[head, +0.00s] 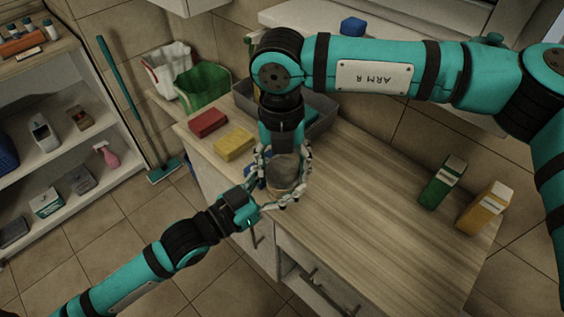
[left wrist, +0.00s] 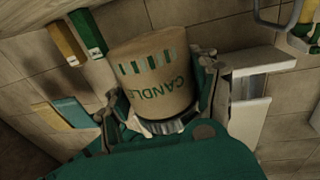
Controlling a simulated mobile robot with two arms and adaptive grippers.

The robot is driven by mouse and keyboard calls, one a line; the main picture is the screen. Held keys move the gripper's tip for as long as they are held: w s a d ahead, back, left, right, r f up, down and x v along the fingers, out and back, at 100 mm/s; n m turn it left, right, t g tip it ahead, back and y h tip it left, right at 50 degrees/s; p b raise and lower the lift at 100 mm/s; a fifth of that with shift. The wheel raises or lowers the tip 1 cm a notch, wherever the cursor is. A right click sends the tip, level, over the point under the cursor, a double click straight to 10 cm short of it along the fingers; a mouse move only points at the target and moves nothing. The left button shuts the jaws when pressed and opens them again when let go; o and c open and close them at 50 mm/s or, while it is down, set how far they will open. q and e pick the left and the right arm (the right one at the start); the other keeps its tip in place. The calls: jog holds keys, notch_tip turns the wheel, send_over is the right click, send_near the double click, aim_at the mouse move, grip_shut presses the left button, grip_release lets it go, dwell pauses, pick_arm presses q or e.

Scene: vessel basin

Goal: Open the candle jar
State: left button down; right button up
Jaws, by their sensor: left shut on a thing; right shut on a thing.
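The candle jar (head: 283,181) is a tan cylinder with a darker grey top part, above the wooden counter near its front edge. In the left wrist view the jar (left wrist: 150,75) fills the middle, with green "CANDLE" lettering and green stripes on its side. My left gripper (head: 279,197) comes in from the lower left and is shut around the jar's lower part; its fingers flank the jar in the wrist view. My right gripper (head: 285,160) reaches down from above and is shut around the grey top part. The fingers hide much of the jar and its lid edge.
Red (head: 208,122) and yellow (head: 233,143) blocks lie at the counter's left. A grey basin (head: 322,117) is behind my right arm. Green (head: 442,183) and orange (head: 484,207) cartons stand at right. The counter's middle is clear. A drawer (head: 310,287) below stands partly open.

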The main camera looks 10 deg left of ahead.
pick_arm(q)
jog(key=shift+s+d+r, duration=0.1)
pick_arm(e)
jog(key=n, duration=0.2)
jog(key=shift+s+a+n, duration=0.15)
jog(key=shift+a+n, duration=0.05)
jog(key=shift+n, duration=0.2)
jog(key=n, duration=0.4)
jog(key=shift+n, duration=0.3)
jog(key=n, duration=0.5)
jog(key=shift+r, duration=0.1)
jog(key=n, duration=0.5)
jog(key=shift+d, duration=0.15)
jog(key=n, duration=1)
jog(key=shift+d, duration=0.1)
